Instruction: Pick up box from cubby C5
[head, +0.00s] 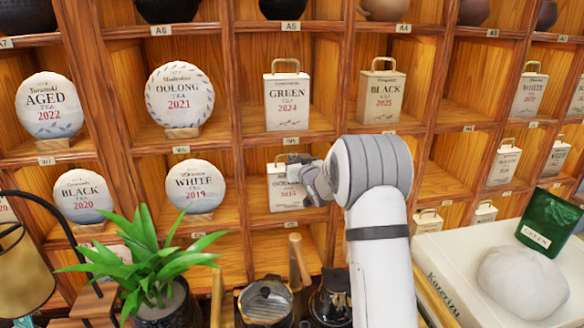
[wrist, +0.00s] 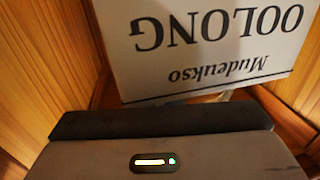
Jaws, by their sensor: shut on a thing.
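A white box (head: 285,190) with dark lettering and a red year stands in the cubby below the GREEN 2024 box in the head view. In the wrist view a white box face (wrist: 215,40) fills the top, its upside-down text reading "Mudeukso OOLONG". My gripper (head: 294,166) reaches in from the right at the top of this box and covers part of its front. It is shut at the box's top, where a bit of handle (wrist: 215,97) shows past the dark gripper edge. The exact contact is hidden. The cubby's tag (head: 291,224) is too small to read.
Wooden cubby walls (wrist: 50,60) stand close on both sides. The GREEN 2024 box (head: 288,100) sits one cubby above, and the WHITE 2019 disc (head: 195,187) to the left.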

